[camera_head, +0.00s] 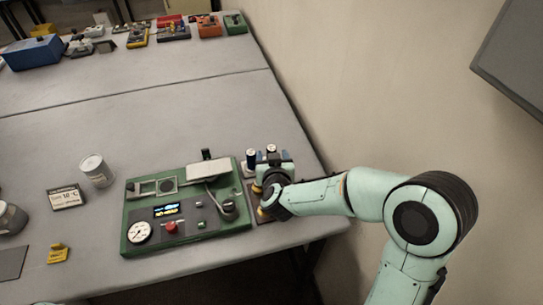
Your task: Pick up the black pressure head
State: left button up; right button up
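My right arm reaches in from the right, and its gripper (268,185) is low over a dark mat (246,187) at the right side of the green test panel. The arm and gripper cover much of this mat, and the fingers are too small and hidden to show their opening. I cannot clearly make out a black pressure head; it may be hidden by the gripper. A small cylinder with a dark blue top (251,157) stands behind the gripper, with another dark-bodied one (271,153) to its right.
The green panel (133,215) carries a gauge (140,232), a red button (171,227) and a display. The table's right edge and wall are close.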

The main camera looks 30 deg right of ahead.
aim_at(271, 148)
jog(key=x, duration=0.6)
jog(key=shift+w+d+f, duration=0.2)
jog(key=shift+f, duration=0.05)
jog(key=shift+s, duration=0.1)
jog(key=shift+c, duration=0.3)
jog(key=c, duration=1)
grip_shut()
jog(key=shift+r, duration=0.15)
